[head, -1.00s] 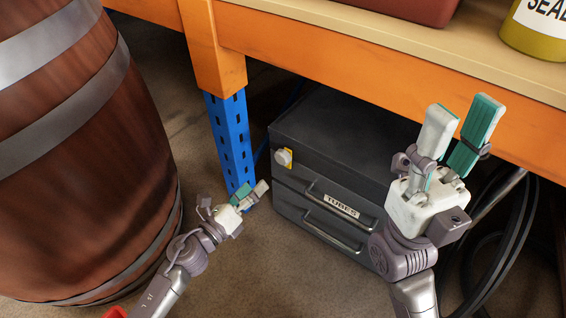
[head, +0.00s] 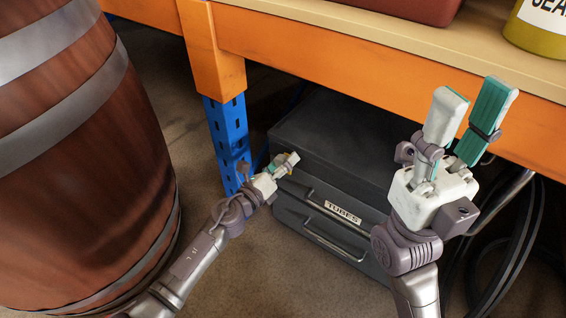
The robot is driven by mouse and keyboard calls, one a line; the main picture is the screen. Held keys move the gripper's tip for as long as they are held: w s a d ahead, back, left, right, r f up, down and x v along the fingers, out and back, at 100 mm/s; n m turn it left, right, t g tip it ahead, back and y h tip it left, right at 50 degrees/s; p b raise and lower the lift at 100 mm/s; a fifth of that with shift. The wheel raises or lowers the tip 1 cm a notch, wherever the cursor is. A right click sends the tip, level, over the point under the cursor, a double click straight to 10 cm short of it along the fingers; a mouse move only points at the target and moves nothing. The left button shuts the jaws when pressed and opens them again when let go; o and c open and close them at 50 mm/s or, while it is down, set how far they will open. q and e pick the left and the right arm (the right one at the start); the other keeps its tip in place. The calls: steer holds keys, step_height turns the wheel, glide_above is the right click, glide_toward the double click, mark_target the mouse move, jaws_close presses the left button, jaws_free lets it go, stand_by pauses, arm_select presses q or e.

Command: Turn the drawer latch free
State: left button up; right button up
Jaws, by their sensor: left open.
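The dark grey drawer cabinet (head: 335,135) stands on the floor under the bench. Its front has bar handles and a label reading TUBES (head: 342,212). My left gripper (head: 287,164) is open at the cabinet's upper left front corner, over the place of the drawer latch. It hides the pale latch knob and most of its yellow plate. I cannot tell whether the fingers are around the knob or touching it. My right gripper (head: 472,105) is open and empty, raised with its fingers pointing up in front of the bench edge.
A large wooden barrel (head: 85,180) fills the left side. A blue post (head: 228,140) stands left of the cabinet. The orange bench beam (head: 330,65) runs above it. Black hoses (head: 505,235) lie at the right. Bare floor lies in front.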

arm_select(q)
steer(key=shift+s, duration=0.1)
steer(key=c, duration=1.1)
steer(key=shift+c, duration=0.2)
